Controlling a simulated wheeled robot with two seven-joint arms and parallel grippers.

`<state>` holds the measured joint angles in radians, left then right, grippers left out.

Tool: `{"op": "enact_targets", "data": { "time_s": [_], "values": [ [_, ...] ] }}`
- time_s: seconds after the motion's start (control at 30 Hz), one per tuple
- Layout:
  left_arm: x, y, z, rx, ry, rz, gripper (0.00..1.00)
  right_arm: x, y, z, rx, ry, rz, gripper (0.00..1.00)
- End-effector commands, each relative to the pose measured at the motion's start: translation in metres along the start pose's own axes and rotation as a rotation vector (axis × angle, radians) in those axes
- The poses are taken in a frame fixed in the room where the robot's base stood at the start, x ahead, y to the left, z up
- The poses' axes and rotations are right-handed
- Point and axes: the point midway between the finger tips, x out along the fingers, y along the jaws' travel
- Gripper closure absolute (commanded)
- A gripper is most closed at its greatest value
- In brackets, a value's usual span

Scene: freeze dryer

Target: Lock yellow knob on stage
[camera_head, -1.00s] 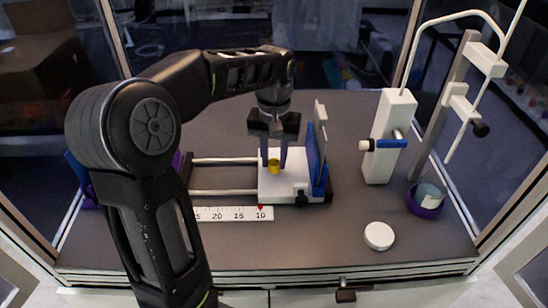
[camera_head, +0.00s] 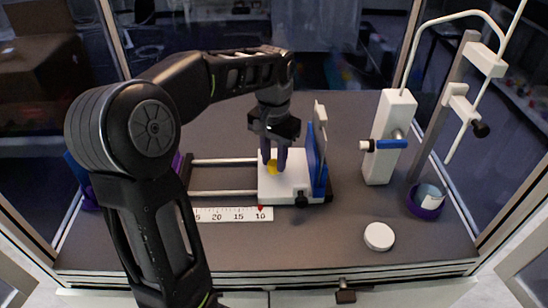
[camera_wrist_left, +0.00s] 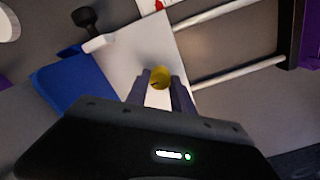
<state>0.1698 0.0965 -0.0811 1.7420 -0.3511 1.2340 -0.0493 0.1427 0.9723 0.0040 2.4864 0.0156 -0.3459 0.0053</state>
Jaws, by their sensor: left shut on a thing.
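The yellow knob (camera_head: 272,167) stands on top of the white stage (camera_head: 287,189), which rides on two metal rails. My left gripper (camera_head: 273,160) points down over the stage, with its purple fingers shut on the knob. In the left wrist view the yellow knob (camera_wrist_left: 160,77) shows between the two fingertips (camera_wrist_left: 160,88), and the white stage (camera_wrist_left: 130,55) lies under it. Part of the knob is hidden by the fingers. My right gripper is not in view.
A blue plate (camera_head: 317,160) stands upright at the stage's right side. A ruler (camera_head: 235,214) lies in front of the rails (camera_head: 222,192). To the right are a white valve block (camera_head: 391,140), a purple-based cup (camera_head: 427,202) and a white cap (camera_head: 379,236) on the grey surface.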

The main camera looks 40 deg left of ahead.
Motion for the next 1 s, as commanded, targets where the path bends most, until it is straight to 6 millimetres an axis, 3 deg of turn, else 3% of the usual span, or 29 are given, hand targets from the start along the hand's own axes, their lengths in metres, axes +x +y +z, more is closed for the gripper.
{"op": "enact_targets", "data": {
  "time_s": [0.07,0.1,0.33,0.73,1.0],
  "values": [
    [-0.001,0.0,-0.001,0.001,0.002,-0.001,1.0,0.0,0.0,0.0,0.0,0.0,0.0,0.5],
    [-0.001,0.0,-0.001,0.001,0.002,-0.001,0.69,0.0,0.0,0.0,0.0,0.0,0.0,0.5],
    [0.0,0.0,0.0,0.0,0.001,-0.001,0.5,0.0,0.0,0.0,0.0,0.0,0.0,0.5],
    [-0.007,0.0,-0.001,0.0,0.003,-0.001,0.5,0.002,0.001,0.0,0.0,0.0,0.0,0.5],
    [-0.048,0.0,-0.002,0.001,0.006,-0.001,0.5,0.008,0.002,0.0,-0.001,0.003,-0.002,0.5]
  ]
}}
